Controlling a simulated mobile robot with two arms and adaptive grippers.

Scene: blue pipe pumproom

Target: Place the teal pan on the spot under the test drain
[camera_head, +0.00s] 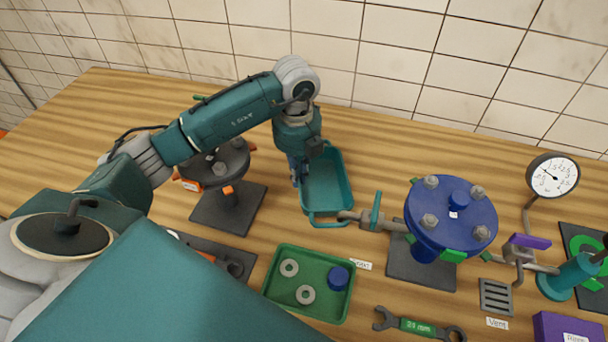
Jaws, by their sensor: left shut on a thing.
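The teal pan (328,183), a shallow rectangular tray with a loop handle at its near end, is left of the blue flanged vessel. My left gripper (298,176) comes down at the pan's left wall and is shut on it; the arm hides part of the pan's far left side. The test drain (372,218), a grey pipe with a teal lever, runs left from the vessel. Its outlet end is close to the pan's handle in the picture. I cannot tell whether the pan rests on the bench. The spot under the drain is not clearly visible. My right gripper is not in view.
The blue flanged vessel (450,215) stands right of the drain, with a gauge (553,176) beyond. A green tray (311,284) with washers and a blue cap lies in front, beside a wrench (420,325). A dark flanged fitting (221,165) stands left.

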